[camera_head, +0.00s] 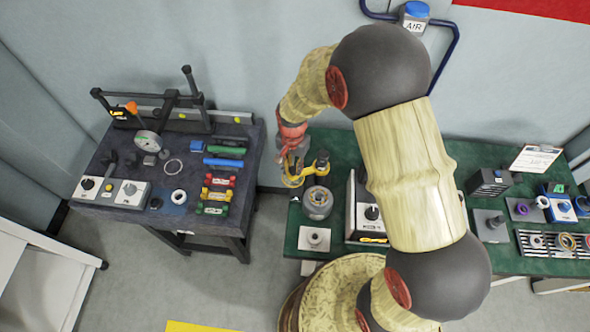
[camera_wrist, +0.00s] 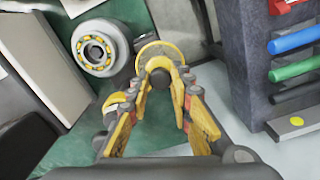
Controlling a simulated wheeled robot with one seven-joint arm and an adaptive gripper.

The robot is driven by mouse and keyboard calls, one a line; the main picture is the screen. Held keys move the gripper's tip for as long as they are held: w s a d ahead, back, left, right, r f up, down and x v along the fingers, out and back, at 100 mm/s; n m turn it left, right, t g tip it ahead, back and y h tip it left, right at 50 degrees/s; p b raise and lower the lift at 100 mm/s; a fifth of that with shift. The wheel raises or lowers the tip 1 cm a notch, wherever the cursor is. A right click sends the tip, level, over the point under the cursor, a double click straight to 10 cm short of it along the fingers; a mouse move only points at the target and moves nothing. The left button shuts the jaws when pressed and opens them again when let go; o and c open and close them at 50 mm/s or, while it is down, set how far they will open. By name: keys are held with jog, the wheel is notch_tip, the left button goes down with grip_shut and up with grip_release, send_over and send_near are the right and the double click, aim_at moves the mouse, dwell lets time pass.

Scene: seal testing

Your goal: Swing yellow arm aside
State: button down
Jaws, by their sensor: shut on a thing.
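The yellow arm (camera_head: 317,166) is at the left end of the green bench in the head view, beside the round grey fixture (camera_head: 318,203). Its rounded yellow end (camera_wrist: 160,48) shows in the wrist view, beyond my fingertips. My gripper (camera_wrist: 162,78) is shut on a dark knob (camera_wrist: 160,79) at the yellow arm's end. In the head view my gripper (camera_head: 291,160) is over the bench's left edge, partly hidden by the wrist. The round grey fixture (camera_wrist: 98,47), with a ring of yellow marks inside, is open to view and not covered by the yellow arm.
A dark table (camera_head: 140,205) stands to the left across a gap, with a press frame (camera_head: 165,108), coloured bars and boxes. A grey plate (camera_head: 314,238) and a control box (camera_head: 370,213) are near the fixture. My own arm hides the bench's middle.

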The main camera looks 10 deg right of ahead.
aim_at(293, 168)
jog(key=shift+w, duration=0.2)
dwell(0.3)
jog(key=c, duration=1.6)
grip_release()
notch_tip(293, 168, up, 12)
